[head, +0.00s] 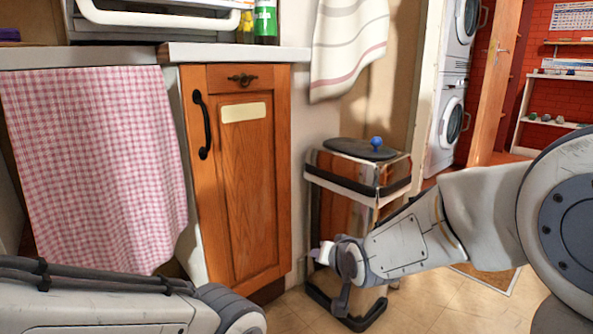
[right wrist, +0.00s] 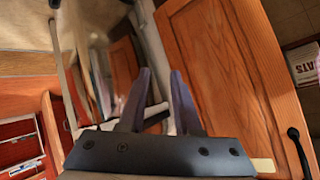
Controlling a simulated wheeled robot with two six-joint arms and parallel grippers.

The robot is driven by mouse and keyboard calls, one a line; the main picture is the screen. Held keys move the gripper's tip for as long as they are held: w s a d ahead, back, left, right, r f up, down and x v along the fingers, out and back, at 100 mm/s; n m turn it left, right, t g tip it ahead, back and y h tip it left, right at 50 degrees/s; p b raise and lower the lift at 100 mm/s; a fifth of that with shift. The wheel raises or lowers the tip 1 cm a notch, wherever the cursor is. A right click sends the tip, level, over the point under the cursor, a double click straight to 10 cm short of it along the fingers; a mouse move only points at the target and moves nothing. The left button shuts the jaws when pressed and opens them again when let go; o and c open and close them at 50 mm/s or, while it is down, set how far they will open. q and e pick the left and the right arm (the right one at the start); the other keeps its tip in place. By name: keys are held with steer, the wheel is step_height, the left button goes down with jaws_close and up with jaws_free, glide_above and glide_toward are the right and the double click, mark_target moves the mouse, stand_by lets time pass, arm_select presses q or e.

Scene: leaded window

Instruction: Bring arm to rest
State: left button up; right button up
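My right arm comes in from the right in the head view and reaches toward the middle. Its right gripper (head: 325,254) is in front of the lower part of a metal stand. In the right wrist view the two fingers of the right gripper (right wrist: 163,75) are apart, with nothing held between them. Whether it touches the stand cannot be told. Part of my left arm lies across the lower left corner of the head view; its gripper is out of sight.
A checked pink towel (head: 95,165) hangs further left. Tiled floor (head: 430,300) shows below my right arm.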

steer(key=s+d+f+n+g+h, duration=0.1)
steer(key=s+d+f+g, duration=0.25)
steer(key=s, duration=0.25)
steer(key=s+d+f+n+g+h+p, duration=0.1)
steer(key=s+d+f+g, duration=0.15)
steer(key=s+d, duration=0.3)
steer(key=s+d+f+n+g+h, duration=0.1)
steer(key=s+d+f+g, duration=0.2)
steer(key=s, duration=0.4)
steer(key=s+a+r+n+g+p, duration=0.15)
steer(key=s+a+r+p, duration=0.25)
steer(key=r+p, duration=0.5)
steer(key=s+a+r+n+y+p, duration=0.1)
steer(key=s+a+r+n+p, duration=0.2)
steer(key=s+a+r+p, duration=0.5)
steer(key=s+a+r+n+p, duration=0.1)
steer(key=r+n+p, duration=0.2)
steer(key=r+p, duration=0.65)
step_height(320, 180, up, 38)
steer(key=p, duration=3.3)
steer(key=shift+m, duration=0.45)
steer(key=shift+a+f, duration=0.1)
